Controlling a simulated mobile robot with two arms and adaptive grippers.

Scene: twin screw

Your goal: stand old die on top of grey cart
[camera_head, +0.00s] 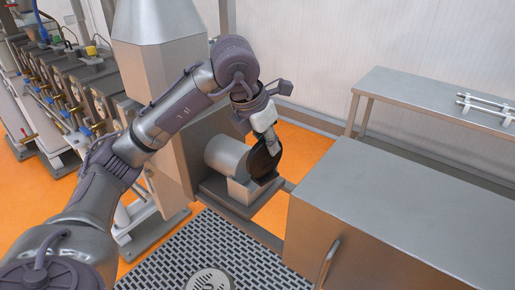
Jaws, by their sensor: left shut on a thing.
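My left arm reaches in from the left and bends down to my left gripper (270,142), beside the end of a short grey cylinder (226,155). The gripper is shut on a dark, round piece (262,162) at the cylinder's right end, which looks like the old die. I cannot tell whether the die still touches the cylinder. A grey metal box-like body with a flat top (400,205) and a handle stands at the lower right; it may be the grey cart. Its visible top is bare. My right gripper is not in view.
A metal bench (420,97) at the back right bears thin rods (485,103). A tall metal machine housing (160,60) stands left of the cylinder. A perforated platform (215,245) lies in front. Orange floor (305,150) shows between cylinder and bench.

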